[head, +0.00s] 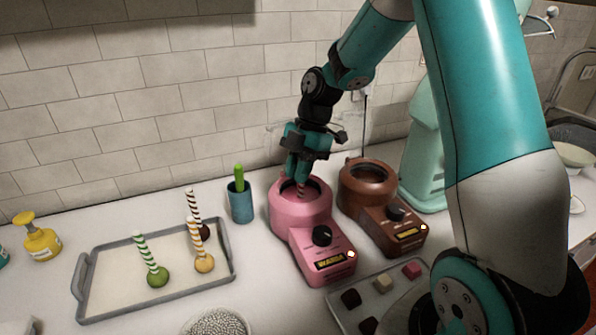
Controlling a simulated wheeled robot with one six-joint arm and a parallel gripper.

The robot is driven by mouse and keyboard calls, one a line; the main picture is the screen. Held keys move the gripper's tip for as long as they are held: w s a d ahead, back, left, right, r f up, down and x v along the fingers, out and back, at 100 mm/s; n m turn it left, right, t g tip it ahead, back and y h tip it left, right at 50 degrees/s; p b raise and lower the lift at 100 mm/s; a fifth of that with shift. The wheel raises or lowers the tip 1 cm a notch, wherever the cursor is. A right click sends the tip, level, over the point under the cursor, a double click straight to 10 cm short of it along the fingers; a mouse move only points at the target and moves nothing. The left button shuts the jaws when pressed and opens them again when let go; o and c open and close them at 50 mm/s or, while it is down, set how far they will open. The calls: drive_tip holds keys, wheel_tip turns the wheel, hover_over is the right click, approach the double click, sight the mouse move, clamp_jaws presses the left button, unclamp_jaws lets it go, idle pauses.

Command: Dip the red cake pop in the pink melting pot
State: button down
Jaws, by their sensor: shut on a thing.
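The pink melting pot (324,247) stands on the white counter, with its round opening at the back and a dial on its front. My gripper (298,177) is over the opening, pointing down, and is shut on the striped stick of the red cake pop (301,190). Only a short piece of the stick shows below the fingers. The ball of the pop is hidden, and I cannot tell how deep it sits in the pot.
A brown melting pot (369,183) stands close to the right. A grey tray (110,281) at left holds green, orange and dark cake pops. A blue cup (240,206) stands left of the pink pot. A small tray of cubes (382,281) lies in front.

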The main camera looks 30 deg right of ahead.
wheel_tip(320, 180, up, 5)
drive_tip(key=p, duration=0.3)
drive_tip(key=shift+r, duration=0.1)
idle(0.7)
idle(0.6)
